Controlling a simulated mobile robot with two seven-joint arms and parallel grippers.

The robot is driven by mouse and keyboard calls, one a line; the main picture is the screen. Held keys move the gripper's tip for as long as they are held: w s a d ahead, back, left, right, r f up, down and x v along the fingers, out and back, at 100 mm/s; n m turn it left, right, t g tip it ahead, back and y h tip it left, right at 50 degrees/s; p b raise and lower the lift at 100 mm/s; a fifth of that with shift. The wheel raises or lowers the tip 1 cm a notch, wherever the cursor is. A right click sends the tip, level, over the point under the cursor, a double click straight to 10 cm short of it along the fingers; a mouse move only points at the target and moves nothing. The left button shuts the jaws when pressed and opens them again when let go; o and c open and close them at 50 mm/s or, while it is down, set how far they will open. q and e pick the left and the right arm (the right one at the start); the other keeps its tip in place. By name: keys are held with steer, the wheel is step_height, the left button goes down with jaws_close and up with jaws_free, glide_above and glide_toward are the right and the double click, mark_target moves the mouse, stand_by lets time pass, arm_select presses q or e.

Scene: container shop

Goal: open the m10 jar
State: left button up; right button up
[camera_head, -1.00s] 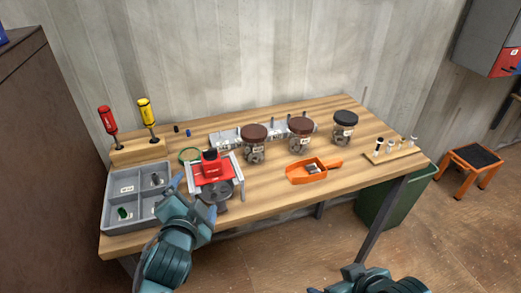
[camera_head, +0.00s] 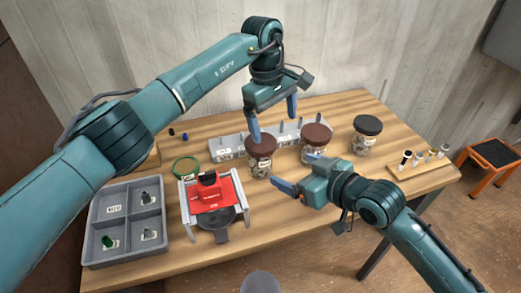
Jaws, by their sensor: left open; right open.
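Three clear jars with small metal parts inside stand on the wooden bench: a left jar with a brown lid (camera_head: 262,145), a middle jar with a brown lid (camera_head: 317,135) and a right jar with a black lid (camera_head: 367,125). Their labels are too small to read, so I cannot tell which is M10. My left gripper (camera_head: 273,118) is open, pointing down just above the left jar, one finger near its lid. My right gripper (camera_head: 299,173) is open, pointing left, in front and to the right of the left jar. Both are empty.
A grey rack with upright pins (camera_head: 228,148) stands behind the jars. A red device (camera_head: 212,196), a green-rimmed round item (camera_head: 186,168) and a grey compartment tray (camera_head: 97,246) are on the left. A small wooden peg board (camera_head: 420,172) is at right.

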mark_target(270, 155)
arm_select(q)
steer(key=a+r, duration=0.1)
steer(key=w+a+y, duration=0.1)
steer(key=a, duration=0.1)
steer(key=shift+w+r+y, duration=0.1)
steer(key=shift+r+y, duration=0.2)
steer(key=shift+r, duration=0.05)
steer(key=shift+a, duration=0.1)
arm_select(e)
steer(key=x, duration=0.9)
steer(key=r+x, duration=0.1)
steer(key=x, duration=0.3)
steer(key=shift+w+f, duration=0.1)
steer(key=shift+w, duration=0.4)
steer(key=shift+c, duration=0.3)
steer(key=c, duration=1.5)
arm_select(q)
steer(key=shift+r+m, duration=0.2)
steer(key=shift+m, duration=0.5)
arm_select(e)
steer(key=c, duration=0.3)
arm_select(q)
steer(key=m, duration=0.2)
steer(key=shift+m, duration=0.4)
arm_select(e)
jaws_close()
arm_select(q)
steer(key=shift+f, duration=0.3)
step_height(270, 155, down, 7)
steer(key=shift+f, duration=0.15)
